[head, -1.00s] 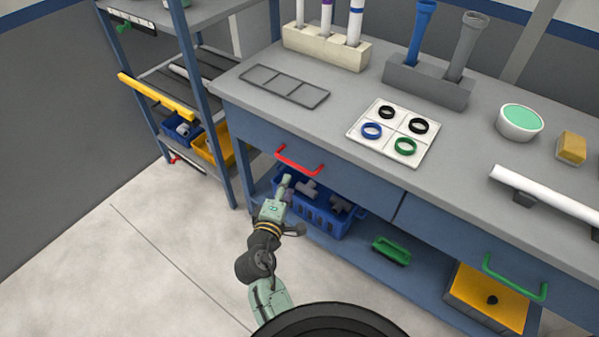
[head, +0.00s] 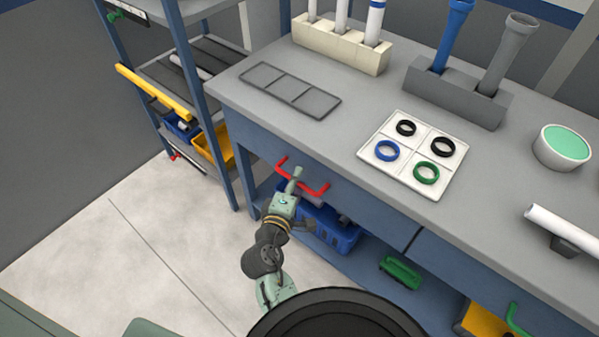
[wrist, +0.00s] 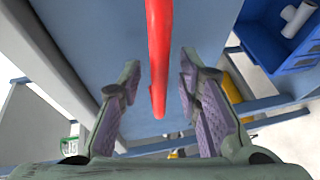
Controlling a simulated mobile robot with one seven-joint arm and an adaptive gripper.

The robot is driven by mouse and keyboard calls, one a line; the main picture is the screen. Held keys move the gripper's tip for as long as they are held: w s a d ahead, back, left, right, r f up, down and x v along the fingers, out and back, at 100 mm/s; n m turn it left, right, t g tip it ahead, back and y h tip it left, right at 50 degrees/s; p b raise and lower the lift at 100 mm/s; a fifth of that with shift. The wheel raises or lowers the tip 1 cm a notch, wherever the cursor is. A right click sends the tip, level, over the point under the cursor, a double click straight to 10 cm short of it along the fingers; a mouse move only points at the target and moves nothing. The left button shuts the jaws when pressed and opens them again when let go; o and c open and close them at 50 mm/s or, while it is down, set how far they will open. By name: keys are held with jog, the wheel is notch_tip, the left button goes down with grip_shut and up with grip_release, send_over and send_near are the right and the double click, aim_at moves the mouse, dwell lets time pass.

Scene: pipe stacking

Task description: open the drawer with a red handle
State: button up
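The red handle (head: 302,178) is on the front of the left drawer (head: 345,196) under the workbench top. The drawer front looks flush with the bench. My gripper (head: 293,180) is at the handle in the head view and hides part of it. In the wrist view the red handle (wrist: 158,55) runs lengthwise between the two fingers of my gripper (wrist: 152,100). The fingers are open, with a gap on each side of the handle. I see no finger touching it.
A blue bin (head: 330,230) stands on the lower shelf below the drawer. A second drawer with a green handle (head: 514,322) is to the right. A shelf rack (head: 190,75) stands to the left. The floor (head: 130,235) in front is clear.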

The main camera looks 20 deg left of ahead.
jog(key=shift+w, duration=0.15)
jog(key=shift+c, duration=0.3)
grip_shut()
dwell(0.7)
